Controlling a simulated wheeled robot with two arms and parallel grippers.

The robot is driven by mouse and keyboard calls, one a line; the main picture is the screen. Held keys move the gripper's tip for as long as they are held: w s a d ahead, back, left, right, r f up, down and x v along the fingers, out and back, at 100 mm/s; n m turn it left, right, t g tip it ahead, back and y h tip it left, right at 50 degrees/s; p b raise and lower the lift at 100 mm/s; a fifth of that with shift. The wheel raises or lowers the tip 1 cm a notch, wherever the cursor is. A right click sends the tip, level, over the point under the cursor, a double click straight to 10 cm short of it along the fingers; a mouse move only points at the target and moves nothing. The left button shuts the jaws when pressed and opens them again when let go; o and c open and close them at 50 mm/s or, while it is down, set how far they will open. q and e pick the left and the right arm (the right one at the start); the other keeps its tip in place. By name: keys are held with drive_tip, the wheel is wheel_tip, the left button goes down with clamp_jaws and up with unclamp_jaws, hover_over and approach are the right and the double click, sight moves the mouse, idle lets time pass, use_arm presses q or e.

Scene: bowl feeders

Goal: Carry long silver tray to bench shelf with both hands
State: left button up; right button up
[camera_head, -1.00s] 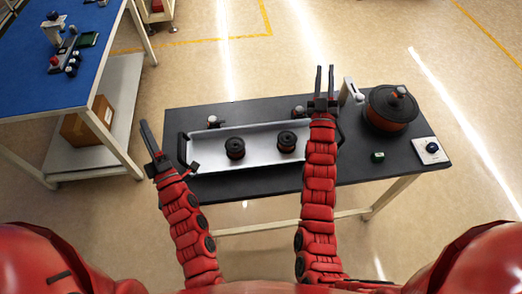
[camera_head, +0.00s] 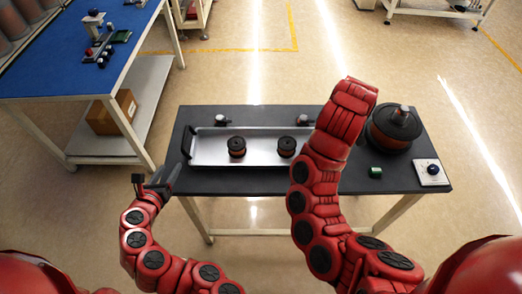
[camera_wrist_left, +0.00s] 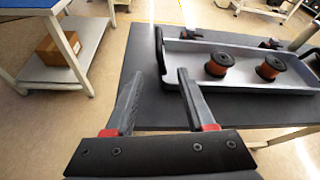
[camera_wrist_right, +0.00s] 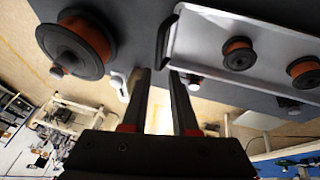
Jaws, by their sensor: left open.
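The long silver tray (camera_head: 265,151) lies on the dark table, with black handles at its ends and two black-and-copper spools (camera_head: 237,147) (camera_head: 287,147) in it. My left gripper (camera_head: 158,173) is open and empty off the table's left edge, near the tray's left handle (camera_head: 187,141) but apart from it. In the left wrist view the handle (camera_wrist_left: 160,50) is beyond the fingertips. My right gripper is hidden behind its arm in the head view. In the right wrist view (camera_wrist_right: 160,74) its fingers are apart and empty, near the tray's right handle (camera_wrist_right: 166,42). The bench shelf (camera_head: 143,100) is at the left.
The blue-topped bench (camera_head: 75,50) holds small parts on top and a cardboard box (camera_head: 112,112) on its shelf. A large spool (camera_head: 394,128), a green item (camera_head: 375,172) and a white plate with a dark knob (camera_head: 431,172) stand right of the tray. Floor between bench and table is clear.

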sight(183, 146)
use_arm(q)
drive_tip(key=shift+w, duration=0.1)
use_arm(e)
drive_tip(key=shift+w, duration=0.15)
use_arm(q)
drive_tip(key=shift+w, duration=0.1)
use_arm(e)
drive_tip(key=shift+f, duration=0.15)
use_arm(q)
drive_tip(key=x, duration=1.5)
drive_tip(key=shift+w+f, duration=0.1)
drive_tip(key=shift+w, duration=0.25)
use_arm(e)
drive_tip(key=x, duration=1.5)
drive_tip(key=shift+w+d+f, duration=0.1)
drive_tip(key=shift+w+f, duration=0.1)
drive_tip(key=shift+f, duration=0.05)
use_arm(q)
drive_tip(key=shift+w+f, duration=0.35)
drive_tip(key=shift+w, duration=0.3)
use_arm(e)
drive_tip(key=shift+x, duration=0.75)
use_arm(q)
drive_tip(key=c, duration=0.4)
use_arm(e)
drive_tip(key=c, duration=0.3)
use_arm(q)
clamp_jaws()
use_arm(e)
clamp_jaws()
